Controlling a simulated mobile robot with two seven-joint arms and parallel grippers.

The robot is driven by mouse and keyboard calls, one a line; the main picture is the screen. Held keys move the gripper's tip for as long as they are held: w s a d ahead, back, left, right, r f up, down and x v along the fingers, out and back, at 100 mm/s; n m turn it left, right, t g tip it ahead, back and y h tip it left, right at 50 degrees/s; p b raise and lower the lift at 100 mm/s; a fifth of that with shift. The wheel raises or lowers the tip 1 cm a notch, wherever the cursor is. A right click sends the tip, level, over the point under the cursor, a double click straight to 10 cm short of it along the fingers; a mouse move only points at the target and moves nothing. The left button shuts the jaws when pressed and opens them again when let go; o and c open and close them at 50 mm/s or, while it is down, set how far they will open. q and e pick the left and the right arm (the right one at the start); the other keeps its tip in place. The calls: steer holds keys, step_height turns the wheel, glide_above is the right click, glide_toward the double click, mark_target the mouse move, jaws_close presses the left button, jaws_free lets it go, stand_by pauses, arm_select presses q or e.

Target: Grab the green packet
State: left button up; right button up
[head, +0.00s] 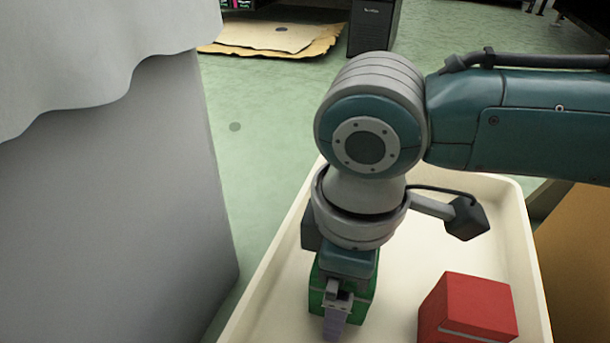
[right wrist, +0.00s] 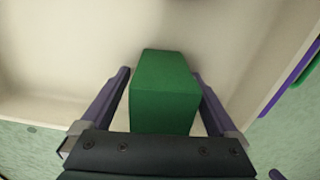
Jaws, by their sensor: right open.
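The green packet (head: 359,303) is a box standing in the cream tray (head: 265,282), partly hidden behind my right gripper (head: 338,318) in the head view. In the right wrist view the green packet (right wrist: 166,92) sits between the two purple fingers of my right gripper (right wrist: 161,76). The fingers are open, one on each side of the packet. I cannot tell whether either finger touches it. My left gripper is not in view.
A red box (head: 470,306) stands in the tray to the right of the green packet. A grey block (head: 110,190) fills the left side. A brown box (head: 577,260) is beyond the tray's right wall. Flat cardboard (head: 275,38) and a black case (head: 374,27) are on the floor behind.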

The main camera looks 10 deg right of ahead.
steer(key=shift+r, duration=0.1)
steer(key=c, duration=1.5)
